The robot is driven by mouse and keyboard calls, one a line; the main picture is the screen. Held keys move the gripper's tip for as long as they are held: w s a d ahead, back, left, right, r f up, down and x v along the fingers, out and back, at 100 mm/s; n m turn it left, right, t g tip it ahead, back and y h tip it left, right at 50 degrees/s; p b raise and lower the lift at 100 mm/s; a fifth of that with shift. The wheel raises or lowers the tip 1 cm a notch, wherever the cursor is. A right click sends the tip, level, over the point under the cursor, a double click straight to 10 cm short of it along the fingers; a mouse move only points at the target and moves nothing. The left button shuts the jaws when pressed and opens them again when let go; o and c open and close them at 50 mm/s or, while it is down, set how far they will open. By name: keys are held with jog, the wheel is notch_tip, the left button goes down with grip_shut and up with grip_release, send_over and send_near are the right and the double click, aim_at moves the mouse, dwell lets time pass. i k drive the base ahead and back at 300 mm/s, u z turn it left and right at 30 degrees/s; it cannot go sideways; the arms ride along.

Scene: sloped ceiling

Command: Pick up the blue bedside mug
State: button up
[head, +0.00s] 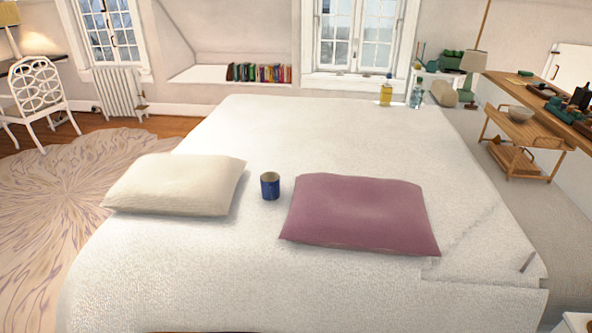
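The blue mug (270,187) stands upright on the white bed (300,125), between two pillows. Its dark blue outside shows and its inside looks tan. No handle can be made out. The cream pillow (176,184) lies to its left and the mauve pillow (360,213) to its right, with a narrow gap on each side. My gripper is not in view.
A yellow bottle (386,92) and a clear bottle (416,96) stand at the bed's far right. A white chair (38,92) and round patterned rug (65,190) are at left. A wooden shelf cart (520,135) stands at right. The bed's near middle is clear.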

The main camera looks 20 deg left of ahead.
aim_at(269, 180)
jog(key=u, duration=4.15)
jog(key=i, duration=0.1)
jog(key=z, duration=2.85)
